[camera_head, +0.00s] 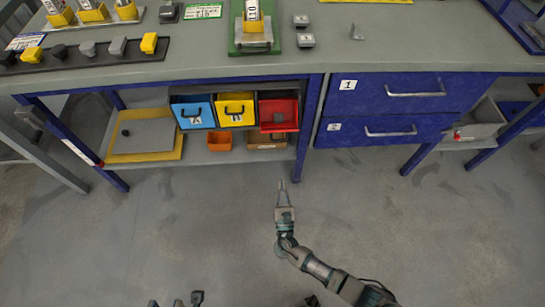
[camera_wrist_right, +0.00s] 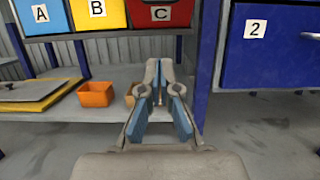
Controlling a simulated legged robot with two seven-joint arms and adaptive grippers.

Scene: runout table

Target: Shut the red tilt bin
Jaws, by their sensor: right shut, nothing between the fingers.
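The red tilt bin (camera_head: 279,112) is the right one of three bins under the bench. It leans outward at the top, and its inside shows in the head view. Its front with the label C shows at the top of the right wrist view (camera_wrist_right: 176,16). My right gripper (camera_head: 282,184) is shut and empty, in front of and below the red bin, apart from it. Its fingers also show in the wrist view (camera_wrist_right: 159,68). Dark parts at the bottom edge of the head view may be my left gripper (camera_head: 178,301); its state cannot be told.
A blue bin (camera_head: 193,112) and a yellow bin (camera_head: 236,110) stand left of the red one. An orange box (camera_head: 220,141) and a cardboard box (camera_head: 266,141) sit on the shelf below. Blue drawers (camera_head: 385,94) and a bench leg (camera_head: 308,125) are to the right. The floor in front is clear.

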